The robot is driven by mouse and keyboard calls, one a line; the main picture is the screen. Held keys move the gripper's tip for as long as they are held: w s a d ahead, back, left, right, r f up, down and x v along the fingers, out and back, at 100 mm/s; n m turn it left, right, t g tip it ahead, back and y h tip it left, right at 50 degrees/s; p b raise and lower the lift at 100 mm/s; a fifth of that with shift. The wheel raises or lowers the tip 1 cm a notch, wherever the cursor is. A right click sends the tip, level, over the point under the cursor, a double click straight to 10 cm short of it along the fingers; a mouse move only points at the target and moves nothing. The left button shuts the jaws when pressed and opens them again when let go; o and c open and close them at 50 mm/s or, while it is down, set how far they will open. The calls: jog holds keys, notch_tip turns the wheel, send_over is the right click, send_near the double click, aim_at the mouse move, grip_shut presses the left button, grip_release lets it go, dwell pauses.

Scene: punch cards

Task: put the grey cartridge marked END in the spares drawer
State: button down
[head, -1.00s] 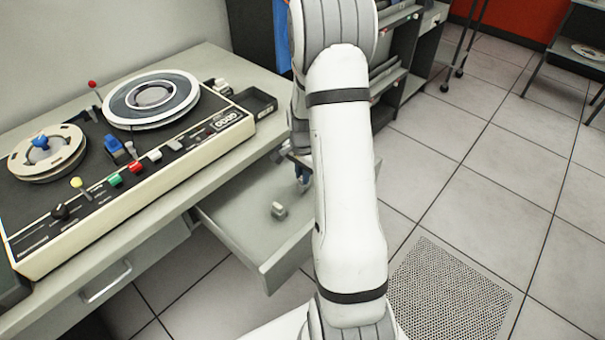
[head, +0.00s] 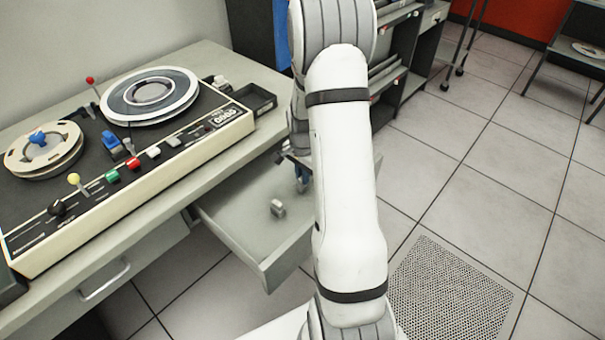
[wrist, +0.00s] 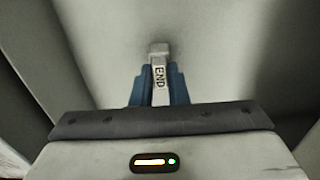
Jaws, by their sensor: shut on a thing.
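The grey cartridge marked END (wrist: 158,72) is held between the blue fingers of my gripper (wrist: 159,88) in the wrist view, with its lettering facing the camera. In the head view my gripper's blue fingers (head: 302,178) point down over the open spares drawer (head: 240,230), partly behind my arm. The cartridge cannot be made out there. A small light grey piece (head: 278,208) lies on the drawer floor, nearer its front. I cannot tell whether the held cartridge touches the drawer floor.
The desk (head: 165,195) above the drawer carries a tape console (head: 130,185) with two reels and several coloured knobs. A small dark tray (head: 258,100) sits at the desk's right end. A dark shelf unit (head: 395,85) stands behind my arm.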

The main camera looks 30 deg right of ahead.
jog(key=shift+f, duration=0.5)
jog(key=c, duration=1.3)
grip_release()
jog(key=shift+c, duration=1.1)
jog(key=shift+r+p, duration=2.45)
jog(key=shift+r, duration=1.6)
